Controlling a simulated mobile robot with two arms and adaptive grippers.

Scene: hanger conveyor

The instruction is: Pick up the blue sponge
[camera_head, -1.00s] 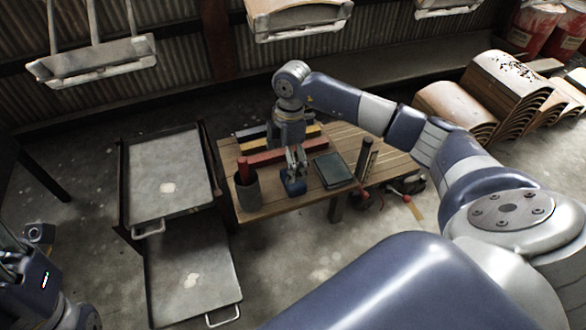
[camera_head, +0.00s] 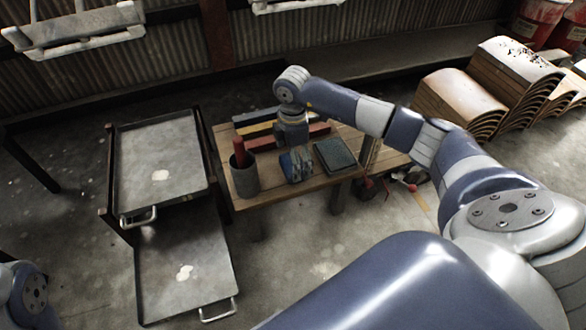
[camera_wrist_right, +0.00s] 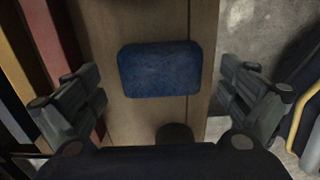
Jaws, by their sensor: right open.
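The blue sponge (camera_wrist_right: 160,69) lies on the wooden table and fills the middle of the right wrist view. In the head view the sponge (camera_head: 294,168) is partly covered by my right gripper (camera_head: 297,160), which comes down over it. In the right wrist view my right gripper (camera_wrist_right: 163,95) is open, with one finger to the left of the sponge and one to the right. Gaps show between the fingers and the sponge. My left arm shows only at the lower left corner of the head view, and its gripper is out of the picture.
The wooden table (camera_head: 272,194) also holds a grey cup (camera_head: 244,179) with a red item, a dark flat pad (camera_head: 335,155) and coloured bars (camera_head: 258,124) behind. A cart with an upper tray (camera_head: 160,170) and a lower tray (camera_head: 185,265) stands left. Curved stacks (camera_head: 515,80) stand right.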

